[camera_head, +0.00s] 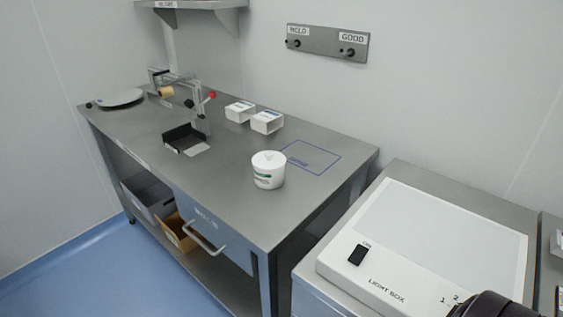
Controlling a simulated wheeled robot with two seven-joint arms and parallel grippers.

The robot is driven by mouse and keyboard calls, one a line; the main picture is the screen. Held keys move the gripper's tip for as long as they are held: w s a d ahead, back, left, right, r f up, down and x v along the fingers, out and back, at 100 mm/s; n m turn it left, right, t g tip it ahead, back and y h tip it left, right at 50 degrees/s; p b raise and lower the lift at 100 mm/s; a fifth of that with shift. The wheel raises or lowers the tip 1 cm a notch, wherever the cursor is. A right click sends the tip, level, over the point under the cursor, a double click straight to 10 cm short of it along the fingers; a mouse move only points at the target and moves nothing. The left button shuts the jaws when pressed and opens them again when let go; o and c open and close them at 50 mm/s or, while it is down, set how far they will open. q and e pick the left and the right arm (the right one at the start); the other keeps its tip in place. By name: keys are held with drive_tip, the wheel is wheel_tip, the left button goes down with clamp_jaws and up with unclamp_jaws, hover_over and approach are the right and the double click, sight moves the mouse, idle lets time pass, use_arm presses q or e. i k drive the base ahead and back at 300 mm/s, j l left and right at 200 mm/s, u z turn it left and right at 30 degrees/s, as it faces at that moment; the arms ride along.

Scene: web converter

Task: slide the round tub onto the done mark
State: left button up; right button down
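The round tub (268,171) is white with a green label and a cone-shaped top. It stands upright on the grey metal bench. The done mark appears to be the blue outlined rectangle (313,157) on the bench top, with small blue lettering along its lower left edge that is too small to read. The tub stands just left of and in front of this outline, outside it. Neither gripper shows. A dark rounded part at the lower right corner seems to be mine.
Two small white boxes (267,122) sit behind the tub. A device with a red-knobbed lever (211,95) and a black tray (184,137) stand to the left. A light box (432,243) is at the right. The outlined area is bare.

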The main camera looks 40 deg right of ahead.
sight(272, 179)
drive_tip(key=z, duration=1)
